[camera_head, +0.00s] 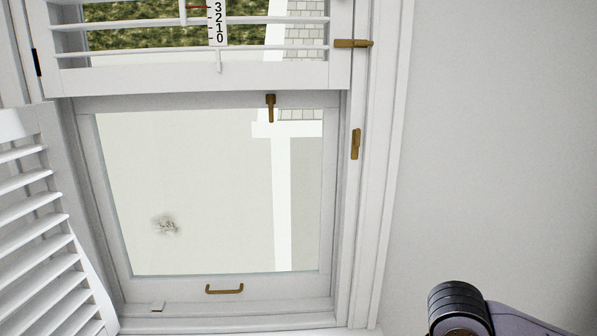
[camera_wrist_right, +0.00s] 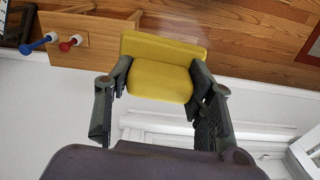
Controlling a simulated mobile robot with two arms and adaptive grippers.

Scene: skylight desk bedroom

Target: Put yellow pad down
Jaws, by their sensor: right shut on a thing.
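The yellow pad (camera_wrist_right: 160,52) shows at the top middle of the right wrist view. It is a thick block with a flat upper face and a rounded front edge. My right gripper (camera_wrist_right: 160,78) is shut on it, with one dark finger against each side. Beyond the pad is a wooden surface; I cannot tell how far the pad is from it. The pad does not show in the head view, where only part of my own arm is at the lower right. My left gripper is in neither view.
In the right wrist view, a light wooden top (camera_wrist_right: 88,42) carries a blue-tipped peg (camera_wrist_right: 38,43) and a red-tipped peg (camera_wrist_right: 70,43). Wooden floor (camera_wrist_right: 240,45) and a pale wall lie around. The head view shows a white window (camera_head: 225,290) with brass handles, a louvred shutter (camera_head: 40,220) and bare wall.

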